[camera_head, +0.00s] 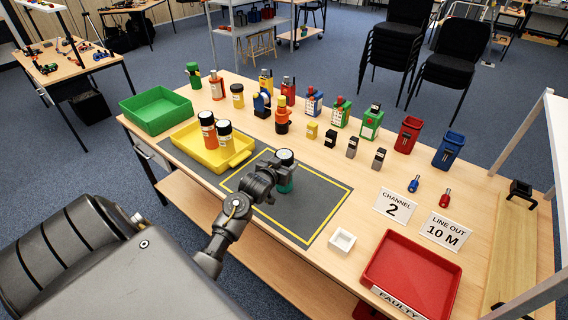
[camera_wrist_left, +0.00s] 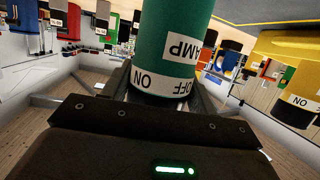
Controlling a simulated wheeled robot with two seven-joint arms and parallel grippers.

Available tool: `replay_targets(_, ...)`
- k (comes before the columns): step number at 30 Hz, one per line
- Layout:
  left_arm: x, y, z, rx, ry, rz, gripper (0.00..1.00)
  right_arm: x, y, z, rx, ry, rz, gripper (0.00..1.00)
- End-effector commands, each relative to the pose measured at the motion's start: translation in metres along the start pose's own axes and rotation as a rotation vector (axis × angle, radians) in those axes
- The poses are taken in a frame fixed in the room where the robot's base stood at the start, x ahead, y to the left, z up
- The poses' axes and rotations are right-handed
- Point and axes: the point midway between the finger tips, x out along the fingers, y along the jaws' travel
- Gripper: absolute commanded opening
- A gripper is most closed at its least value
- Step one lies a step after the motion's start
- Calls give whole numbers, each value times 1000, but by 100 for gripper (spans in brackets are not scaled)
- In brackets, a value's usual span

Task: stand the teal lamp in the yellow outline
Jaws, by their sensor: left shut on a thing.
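The teal lamp (camera_head: 287,185) has a dark and white top and appears upright over the yellow outline (camera_head: 330,216) on the dark grey mat (camera_head: 321,196). My left gripper (camera_head: 270,180) is shut around it and hides much of its body in the head view. In the left wrist view the lamp (camera_wrist_left: 172,45) stands between the fingers, with a white label reading LAMP, ON and OFF. I cannot tell whether its base touches the mat. My right gripper is not in view.
A green tray (camera_head: 157,111) is further left. Several coloured devices stand behind. A small white box (camera_head: 342,240) and a red tray (camera_head: 412,278) are to the right.

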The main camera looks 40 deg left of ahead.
Motion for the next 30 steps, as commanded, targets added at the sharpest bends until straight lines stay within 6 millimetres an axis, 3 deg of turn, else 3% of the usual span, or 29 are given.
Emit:
replay_targets(5,1,0,3,0,2,0,11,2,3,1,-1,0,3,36)
replay_targets(6,1,0,3,0,0,0,64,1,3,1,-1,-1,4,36)
replay_targets(10,1,0,3,0,0,0,80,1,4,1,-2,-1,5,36)
replay_targets(21,-2,0,-1,0,0,0,80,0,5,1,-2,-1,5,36)
replay_targets(26,-27,-1,1,0,2,-1,80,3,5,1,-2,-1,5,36)
replay_targets(30,-58,0,2,2,0,0,80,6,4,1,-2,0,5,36)
